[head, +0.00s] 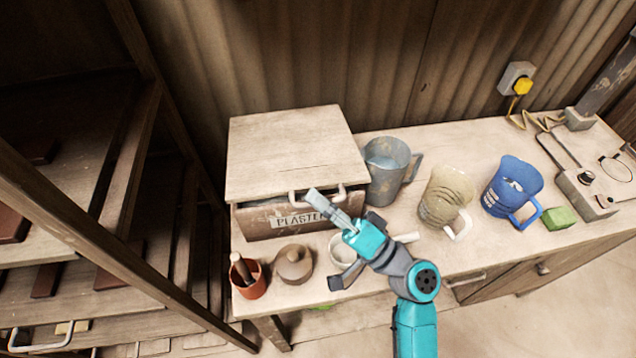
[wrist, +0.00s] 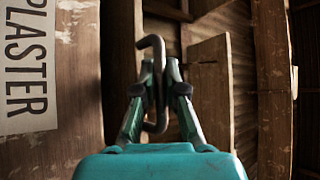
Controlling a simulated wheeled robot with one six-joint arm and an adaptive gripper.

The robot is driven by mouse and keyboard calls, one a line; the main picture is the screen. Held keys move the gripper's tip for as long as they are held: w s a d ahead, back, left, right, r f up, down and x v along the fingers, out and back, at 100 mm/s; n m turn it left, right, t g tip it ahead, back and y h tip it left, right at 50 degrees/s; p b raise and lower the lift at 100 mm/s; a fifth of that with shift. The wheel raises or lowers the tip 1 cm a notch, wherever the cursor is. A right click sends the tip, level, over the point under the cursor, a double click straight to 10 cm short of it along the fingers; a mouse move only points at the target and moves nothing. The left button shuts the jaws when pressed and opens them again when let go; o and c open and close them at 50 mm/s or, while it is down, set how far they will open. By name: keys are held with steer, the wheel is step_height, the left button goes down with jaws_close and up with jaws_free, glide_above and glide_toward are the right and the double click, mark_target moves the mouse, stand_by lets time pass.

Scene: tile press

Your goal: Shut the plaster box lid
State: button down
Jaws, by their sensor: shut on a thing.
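The plaster box (head: 262,221) is a wooden box with a PLASTER label, at the back left of the bench. Its front and label also show at the left of the wrist view (wrist: 75,90). The pale wooden lid (head: 290,150) extends over the box top. A metal handle (head: 295,196) is at the lid's front. My gripper (head: 318,199) is shut on this handle; the wrist view shows the bent bar (wrist: 155,45) between the two fingers (wrist: 160,85).
A grey jug (head: 385,178), a beige jug (head: 440,195) and a blue jug (head: 508,190) stand right of the box. A wooden rack (head: 120,210) is at the left.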

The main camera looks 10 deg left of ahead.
steer(key=shift+s+f, duration=0.1)
steer(key=shift+f, duration=0.2)
steer(key=c, duration=1.5)
jaws_free()
steer(key=v, duration=1.2)
